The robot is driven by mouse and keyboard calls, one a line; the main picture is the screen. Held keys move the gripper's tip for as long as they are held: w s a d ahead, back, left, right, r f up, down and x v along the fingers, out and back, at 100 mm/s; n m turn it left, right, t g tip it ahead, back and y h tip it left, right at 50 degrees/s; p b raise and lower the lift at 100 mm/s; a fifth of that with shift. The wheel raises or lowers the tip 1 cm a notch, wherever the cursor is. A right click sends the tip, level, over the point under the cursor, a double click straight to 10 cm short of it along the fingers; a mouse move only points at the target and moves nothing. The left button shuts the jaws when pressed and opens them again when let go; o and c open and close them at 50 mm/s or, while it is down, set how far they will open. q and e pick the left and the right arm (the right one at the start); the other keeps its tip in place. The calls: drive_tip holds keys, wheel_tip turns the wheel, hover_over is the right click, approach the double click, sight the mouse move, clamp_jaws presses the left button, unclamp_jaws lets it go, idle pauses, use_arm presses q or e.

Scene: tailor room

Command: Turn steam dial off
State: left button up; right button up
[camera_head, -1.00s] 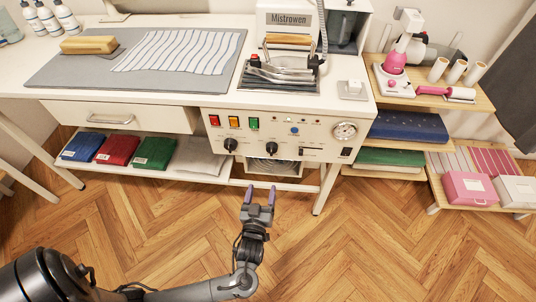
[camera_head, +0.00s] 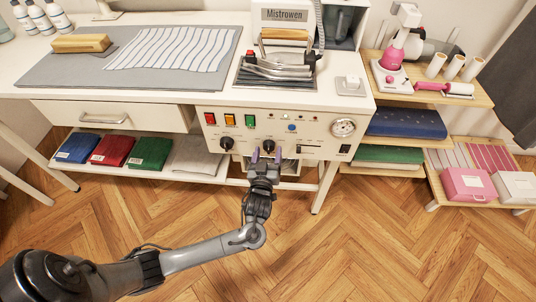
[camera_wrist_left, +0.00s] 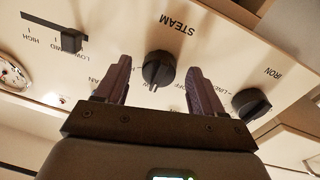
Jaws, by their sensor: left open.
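The steam dial (camera_wrist_left: 158,69) is a round black knob on the cream front panel (camera_wrist_left: 210,30) of the ironing station, with the word STEAM printed beside it, upside down in the left wrist view. In the head view the steam dial (camera_head: 268,146) shows just above my left gripper's fingertips. My left gripper (camera_head: 267,155) is open, its two purple-grey fingers pointing at the panel. In the wrist view the fingers stand either side of the steam dial, with gaps on both sides. The dial's exact setting is hard to read. My right gripper is not in view.
The black iron dial (camera_head: 226,143) sits left of the steam dial. A black slider (camera_wrist_left: 71,40) and a pressure gauge (camera_head: 343,127) are on the same panel. Lit red, orange and green switches (camera_head: 230,120) sit above. The floor in front is clear.

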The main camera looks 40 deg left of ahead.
use_arm(q)
drive_tip(key=shift+w+a, duration=0.2)
drive_tip(key=shift+w, duration=0.1)
drive_tip(key=c, duration=1.1)
drive_tip(key=shift+o, duration=0.2)
drive_tip(key=shift+n, duration=0.4)
drive_tip(key=n, duration=0.4)
drive_tip(key=shift+d+n, duration=0.1)
drive_tip(key=shift+n, duration=0.3)
drive_tip(key=n, duration=0.5)
drive_tip(key=shift+n+y, duration=0.4)
drive_tip(key=shift+w, duration=0.1)
